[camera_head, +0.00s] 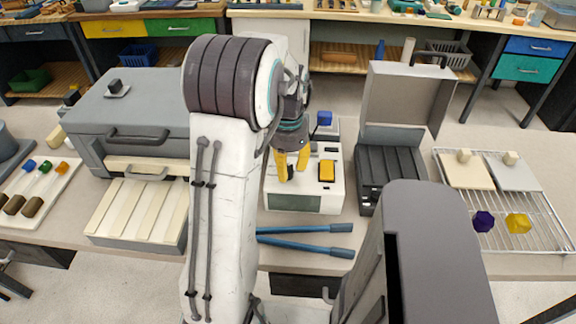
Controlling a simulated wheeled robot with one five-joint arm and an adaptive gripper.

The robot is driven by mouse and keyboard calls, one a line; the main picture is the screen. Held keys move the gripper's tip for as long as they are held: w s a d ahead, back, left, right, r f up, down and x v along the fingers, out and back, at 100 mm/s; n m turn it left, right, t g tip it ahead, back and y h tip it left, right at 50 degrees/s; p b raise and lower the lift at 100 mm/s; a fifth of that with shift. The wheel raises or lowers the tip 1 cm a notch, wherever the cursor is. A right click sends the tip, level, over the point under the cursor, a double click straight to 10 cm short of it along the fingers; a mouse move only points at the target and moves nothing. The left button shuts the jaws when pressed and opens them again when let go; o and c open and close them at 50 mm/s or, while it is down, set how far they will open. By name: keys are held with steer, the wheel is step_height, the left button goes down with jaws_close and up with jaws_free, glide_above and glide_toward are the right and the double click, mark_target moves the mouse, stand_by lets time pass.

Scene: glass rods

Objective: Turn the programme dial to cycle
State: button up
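A cream bench unit (308,201) with a dark green display on its front stands in the middle of the table. A yellow square piece (327,171) and a black bar (331,149) are on its top. A small dark part (290,173) shows at my fingertips; I cannot tell whether it is the programme dial, and no cycle marking is readable. My gripper (293,171) has yellow fingers, pointing down low over the unit's top left, with a gap between them. I cannot tell whether they touch the dark part.
Blue-handled long tool (310,239) lies before the unit. A blue block (323,118) is behind it. A grey lidded case (136,115) stands left, a dark open box (390,165) right, and a wire rack (505,237) with plates and coloured pieces far right.

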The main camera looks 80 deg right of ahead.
mark_target(288, 167)
steer(key=shift+o, duration=0.6)
steer(key=shift+r, duration=0.25)
step_height(288, 167, up, 12)
steer(key=shift+f, duration=0.2)
stand_by(0.8)
